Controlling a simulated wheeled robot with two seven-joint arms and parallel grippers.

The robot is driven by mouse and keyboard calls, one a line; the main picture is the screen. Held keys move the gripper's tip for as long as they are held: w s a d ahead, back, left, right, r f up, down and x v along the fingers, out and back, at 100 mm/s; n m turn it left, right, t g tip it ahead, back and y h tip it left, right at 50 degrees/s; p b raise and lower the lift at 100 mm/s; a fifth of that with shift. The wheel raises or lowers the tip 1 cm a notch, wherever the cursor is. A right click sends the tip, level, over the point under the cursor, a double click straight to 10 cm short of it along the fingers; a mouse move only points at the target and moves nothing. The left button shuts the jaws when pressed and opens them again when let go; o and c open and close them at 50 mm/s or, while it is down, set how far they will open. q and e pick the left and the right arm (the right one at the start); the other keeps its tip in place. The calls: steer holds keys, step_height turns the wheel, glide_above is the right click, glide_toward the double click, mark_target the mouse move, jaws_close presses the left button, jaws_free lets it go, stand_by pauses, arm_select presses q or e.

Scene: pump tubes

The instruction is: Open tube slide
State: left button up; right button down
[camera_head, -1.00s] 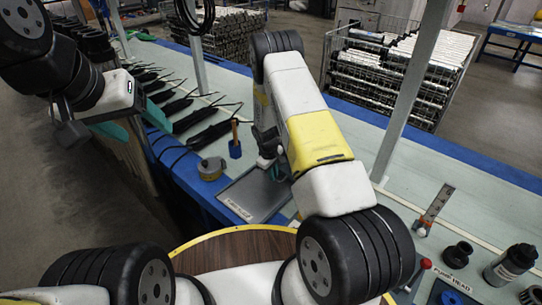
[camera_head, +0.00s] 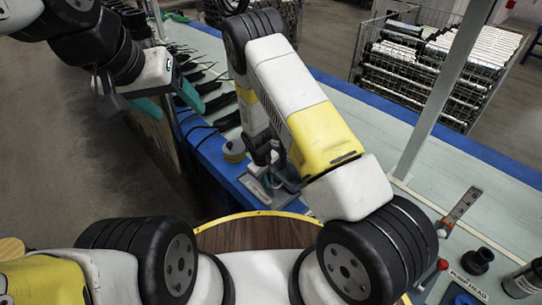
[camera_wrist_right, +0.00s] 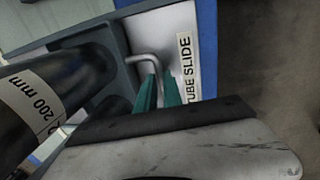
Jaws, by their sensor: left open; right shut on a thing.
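The tube slide (camera_head: 257,190) is a grey panel at the blue table edge, partly hidden behind my right arm. In the right wrist view, its printed label (camera_wrist_right: 187,70) and bent metal handle (camera_wrist_right: 148,60) show. My right gripper (camera_wrist_right: 158,92) has its green fingers shut on the handle; it also shows low over the slide in the head view (camera_head: 284,178). I cannot tell from this whether the slide is pulled out. My left gripper (camera_head: 165,100) is open and empty, raised off the table's left side.
A black cylinder marked 200 mm (camera_wrist_right: 45,85) is close beside my right gripper. Several black tools (camera_head: 205,85) line the table. A post (camera_head: 440,90) and wire bins (camera_head: 425,65) stand beyond my right arm.

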steer(key=shift+s+a, duration=0.15)
steer(key=shift+a, duration=0.15)
steer(key=c, duration=1.5)
jaws_free()
steer(key=r, duration=0.5)
steer(key=s+a+r, duration=0.1)
steer(key=r, duration=0.1)
steer(key=shift+a+r, duration=0.1)
steer(key=shift+r, duration=0.25)
